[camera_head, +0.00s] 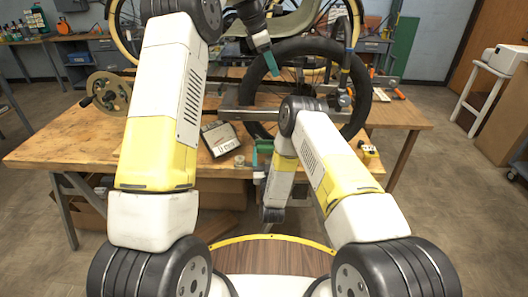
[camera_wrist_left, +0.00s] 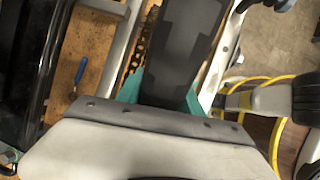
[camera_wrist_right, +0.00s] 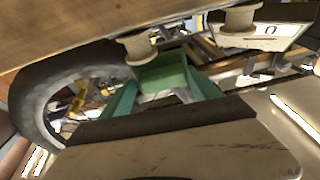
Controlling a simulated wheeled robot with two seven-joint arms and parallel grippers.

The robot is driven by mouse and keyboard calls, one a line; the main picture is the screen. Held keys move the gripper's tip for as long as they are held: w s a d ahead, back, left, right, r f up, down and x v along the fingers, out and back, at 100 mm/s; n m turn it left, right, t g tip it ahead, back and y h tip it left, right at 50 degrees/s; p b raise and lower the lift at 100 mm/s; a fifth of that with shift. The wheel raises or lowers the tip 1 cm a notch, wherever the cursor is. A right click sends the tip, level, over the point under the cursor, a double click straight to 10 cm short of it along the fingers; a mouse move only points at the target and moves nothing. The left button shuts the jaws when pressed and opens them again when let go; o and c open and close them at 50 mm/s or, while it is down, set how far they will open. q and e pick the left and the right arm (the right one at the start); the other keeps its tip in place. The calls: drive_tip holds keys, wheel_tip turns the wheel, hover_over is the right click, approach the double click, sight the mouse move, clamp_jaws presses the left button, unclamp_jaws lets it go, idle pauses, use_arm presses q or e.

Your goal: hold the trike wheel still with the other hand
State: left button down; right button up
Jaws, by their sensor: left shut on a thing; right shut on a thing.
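My left gripper (camera_head: 271,61) is at the tyre's upper left. In the left wrist view its teal fingers (camera_wrist_left: 162,94) lie on both sides of the black tyre (camera_wrist_left: 185,45), shut on it. My right gripper (camera_head: 263,150) is low at the bench's front edge. In the right wrist view its teal fingers (camera_wrist_right: 163,98) are shut on a green block-like part (camera_wrist_right: 162,73); what it belongs to is unclear. The tyre (camera_wrist_right: 40,88) also shows there, at the left.
A blue-handled tool (camera_wrist_left: 79,73) lies left of the tyre. The floor at right is mostly clear.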

use_arm(q)
drive_tip(key=shift+r, duration=0.1)
use_arm(e)
drive_tip(key=shift+d+f, duration=0.85)
drive_tip(key=shift+d, duration=0.05)
drive_tip(key=shift+s+d+f, duration=0.1)
drive_tip(key=shift+s+f, duration=0.1)
drive_tip(key=shift+c, duration=0.7)
drive_tip(key=shift+w+a+r, duration=0.15)
drive_tip(key=shift+a+r, duration=0.95)
drive_tip(key=shift+r, duration=0.1)
drive_tip(key=shift+w+a+r, duration=0.1)
drive_tip(key=shift+a+r, duration=0.95)
drive_tip(key=shift+r, duration=0.15)
drive_tip(key=shift+a+r, duration=0.25)
drive_tip(key=shift+r, duration=0.05)
drive_tip(key=shift+c, duration=0.6)
drive_tip(key=shift+a+r, duration=1.15)
drive_tip(key=shift+r, duration=0.05)
use_arm(q)
drive_tip(key=shift+a, duration=0.1)
drive_tip(key=shift+f, duration=0.2)
use_arm(e)
drive_tip(key=shift+s, duration=0.1)
